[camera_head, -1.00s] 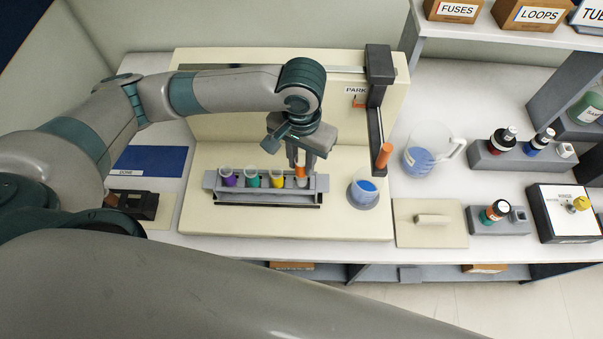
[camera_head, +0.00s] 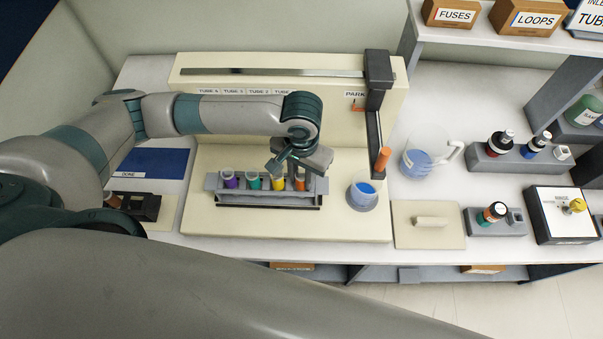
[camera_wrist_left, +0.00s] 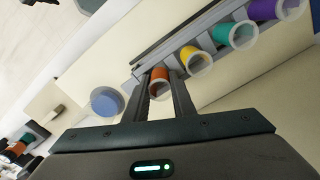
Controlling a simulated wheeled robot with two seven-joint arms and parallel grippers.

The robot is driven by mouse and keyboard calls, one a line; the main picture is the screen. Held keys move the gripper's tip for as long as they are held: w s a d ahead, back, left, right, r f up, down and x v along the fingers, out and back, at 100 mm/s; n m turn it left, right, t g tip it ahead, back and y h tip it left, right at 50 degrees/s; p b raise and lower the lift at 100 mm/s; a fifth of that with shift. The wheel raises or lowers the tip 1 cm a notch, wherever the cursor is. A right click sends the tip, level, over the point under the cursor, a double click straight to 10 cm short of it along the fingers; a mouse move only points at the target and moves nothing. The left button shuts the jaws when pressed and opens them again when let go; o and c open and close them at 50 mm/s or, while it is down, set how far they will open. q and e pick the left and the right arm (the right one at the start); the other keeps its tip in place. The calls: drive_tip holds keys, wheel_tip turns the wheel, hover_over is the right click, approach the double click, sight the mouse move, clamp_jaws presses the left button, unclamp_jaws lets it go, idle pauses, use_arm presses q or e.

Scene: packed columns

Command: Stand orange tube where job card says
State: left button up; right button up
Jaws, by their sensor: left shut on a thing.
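The orange tube (camera_head: 299,185) stands at the right end of the grey rack (camera_head: 228,198). My left gripper (camera_head: 298,172) is down over that end and shut on the orange tube; the wrist view shows the tube (camera_wrist_left: 160,80) between the two fingers (camera_wrist_left: 160,93). Yellow (camera_head: 278,183), green (camera_head: 253,181) and purple (camera_head: 229,178) tubes stand to its left in the rack. I cannot make out a job card to read. My right gripper is not in view.
A beaker of blue liquid (camera_head: 363,192) stands right of the rack. A dark hanging arm with an orange end (camera_head: 381,160) is close behind it. A blue mat marked DONE (camera_head: 152,163) lies at left.

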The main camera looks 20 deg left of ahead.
use_arm(q)
drive_tip(key=shift+f, duration=0.15)
drive_tip(key=o, duration=1)
drive_tip(key=shift+r, duration=0.7)
wheel_tip(320, 180, up, 9)
drive_tip(key=b, duration=0.2)
drive_tip(key=shift+r+b, duration=0.15)
drive_tip(key=shift+b, duration=0.15)
drive_tip(key=shift+r, duration=0.8)
